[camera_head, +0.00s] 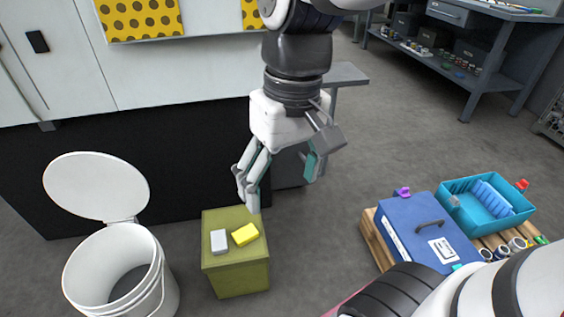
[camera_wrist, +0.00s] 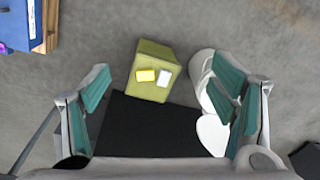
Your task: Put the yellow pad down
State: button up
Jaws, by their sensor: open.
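The yellow pad (camera_head: 245,234) lies on top of an olive-green box (camera_head: 236,278), to the right of a white pad (camera_head: 219,241). In the wrist view the yellow pad (camera_wrist: 146,75) and the white pad (camera_wrist: 165,76) lie side by side on the box (camera_wrist: 150,95), a small gap between them. My gripper (camera_head: 283,190) is open and empty. It hangs above and slightly to the right of the box, apart from both pads. In the wrist view its fingers (camera_wrist: 162,112) are spread wide, with the box beyond them.
A white bucket (camera_head: 160,285) with its lid raised stands left of the box. A blue case (camera_head: 402,235) and a teal tray (camera_head: 465,215) rest on a wooden pallet at right. A white cabinet (camera_head: 195,70) stands behind. Grey floor is clear between box and pallet.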

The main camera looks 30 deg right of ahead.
jog(key=s+d+h, duration=0.1)
jog(key=s, duration=1.1)
jog(key=shift+s+d+r, duration=0.15)
jog(key=shift+s+d, duration=0.05)
jog(key=shift+s, duration=0.2)
notch_tip(320, 180, up, 29)
jog(key=t+p, duration=0.4)
jog(key=p, duration=2.3)
jog(key=shift+d+r, duration=0.15)
jog(key=shift+d, duration=0.1)
jog(key=shift+w, duration=0.1)
